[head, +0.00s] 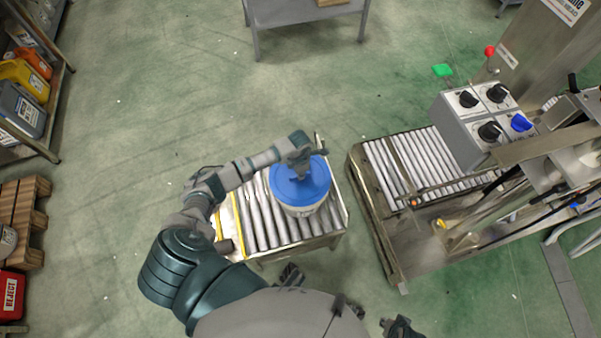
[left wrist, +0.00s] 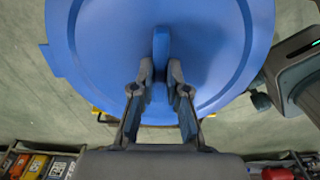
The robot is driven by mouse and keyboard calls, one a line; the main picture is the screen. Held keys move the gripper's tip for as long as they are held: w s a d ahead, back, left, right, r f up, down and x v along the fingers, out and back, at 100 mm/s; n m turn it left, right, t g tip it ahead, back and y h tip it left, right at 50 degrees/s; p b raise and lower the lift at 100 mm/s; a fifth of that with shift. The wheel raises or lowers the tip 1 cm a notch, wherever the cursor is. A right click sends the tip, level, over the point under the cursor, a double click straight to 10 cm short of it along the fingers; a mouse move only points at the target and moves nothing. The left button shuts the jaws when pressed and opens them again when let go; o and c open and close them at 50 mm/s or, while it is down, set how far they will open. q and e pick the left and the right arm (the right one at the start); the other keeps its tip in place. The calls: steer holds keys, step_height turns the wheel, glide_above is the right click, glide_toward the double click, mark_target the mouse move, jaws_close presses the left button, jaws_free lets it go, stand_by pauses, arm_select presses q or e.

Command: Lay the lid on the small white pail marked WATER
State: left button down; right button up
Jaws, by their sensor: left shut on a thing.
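The blue round lid (head: 312,184) is over the top of the small white pail (head: 303,210) in the head view. The pail stands upright on the short roller conveyor (head: 262,222); its marking is too small to read. I cannot tell whether the lid touches the pail's rim or hangs just above it. My left gripper (head: 303,172) is above the lid, shut on its raised blue grip. In the left wrist view the fingers (left wrist: 161,72) close on this grip, and the lid (left wrist: 100,50) fills the upper middle, hiding the pail.
A second roller conveyor (head: 440,165) with a grey control box (head: 470,130) stands to the right, across a gap. Open green floor lies beyond.

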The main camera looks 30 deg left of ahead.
arm_select(q)
steer(key=shift+a+f, duration=0.1)
steer(key=shift+a, duration=0.1)
steer(key=shift+d, duration=0.15)
steer(key=shift+d, duration=0.35)
stand_by(0.5)
steer(key=shift+a+f+b, duration=0.15)
steer(key=shift+f+b, duration=0.2)
steer(key=shift+f, duration=0.35)
stand_by(1.3)
steer(key=c, duration=0.6)
jaws_free()
steer(key=shift+r, duration=0.15)
